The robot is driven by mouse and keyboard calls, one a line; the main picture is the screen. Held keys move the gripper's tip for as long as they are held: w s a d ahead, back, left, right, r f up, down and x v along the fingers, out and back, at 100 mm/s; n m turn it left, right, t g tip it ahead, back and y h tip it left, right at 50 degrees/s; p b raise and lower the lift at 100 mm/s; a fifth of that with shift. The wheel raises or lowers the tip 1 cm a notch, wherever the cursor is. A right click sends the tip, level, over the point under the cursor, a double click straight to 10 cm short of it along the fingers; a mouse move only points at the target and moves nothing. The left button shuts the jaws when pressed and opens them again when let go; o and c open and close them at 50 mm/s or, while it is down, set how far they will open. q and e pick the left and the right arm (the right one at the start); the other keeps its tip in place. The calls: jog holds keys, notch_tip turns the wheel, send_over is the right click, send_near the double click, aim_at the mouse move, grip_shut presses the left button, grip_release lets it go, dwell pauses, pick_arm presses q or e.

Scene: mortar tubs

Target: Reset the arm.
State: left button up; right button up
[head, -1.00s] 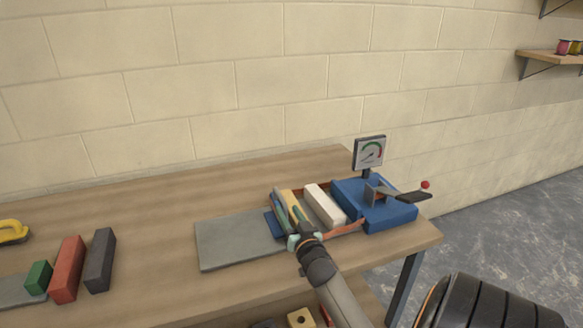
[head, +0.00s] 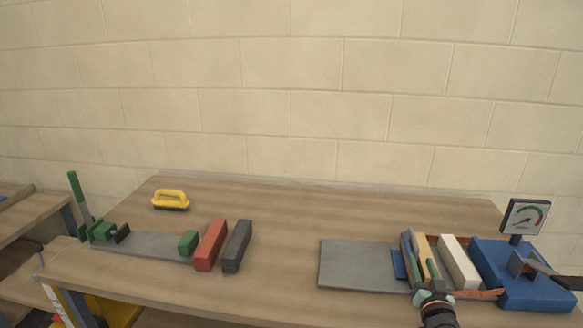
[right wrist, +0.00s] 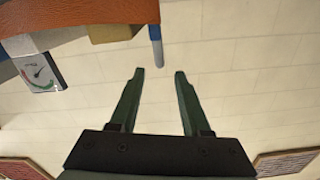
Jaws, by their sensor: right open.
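My right gripper (head: 424,268) reaches in from the bottom of the head view, beside the yellow block (head: 421,245) and the orange strip (head: 478,294) of the blue clamping device (head: 520,285). In the right wrist view its two green fingers (right wrist: 160,73) stand apart with nothing between them. The orange strip (right wrist: 75,18) crosses the top left of that view, and a thin grey-blue piece (right wrist: 156,45) hangs ahead of the fingertips. Whether the gripper touches the blocks is unclear. My left gripper is not in view.
A white block (head: 459,262) lies next to the blue device, below a dial gauge (head: 525,217). A grey plate (head: 360,266) lies to the left. Further left are a dark block (head: 237,246), a red block (head: 210,245), a green clamp (head: 100,232) and a yellow-handled brush (head: 171,199). The bench middle is clear.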

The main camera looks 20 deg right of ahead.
jog(key=s+a+f+g, duration=0.1)
jog(key=a, duration=0.1)
jog(key=s+a+f+n+g+y, duration=0.1)
jog(key=a+f, duration=0.1)
jog(key=a, duration=0.1)
jog(key=s+a+f+n+g+y, duration=0.1)
jog(key=a, duration=0.1)
jog(key=shift+s+a+f, duration=0.1)
jog(key=shift+a+f, duration=0.15)
jog(key=shift+a, duration=0.15)
jog(key=s+a+f+n+g+y, duration=0.3)
jog(key=s+a+n+g+y, duration=0.15)
jog(key=s+a, duration=0.65)
jog(key=s+a+f+n+g+y, duration=0.25)
jog(key=s+a+n+g, duration=0.2)
jog(key=s+a, duration=0.65)
jog(key=w+a+f+t+y+p, duration=0.2)
jog(key=w+a+f+t, duration=0.2)
jog(key=f, duration=0.4)
jog(key=shift+w+a+f+m+t, duration=0.3)
jog(key=shift+w+a+m+t, duration=0.1)
jog(key=shift+a+t, duration=0.35)
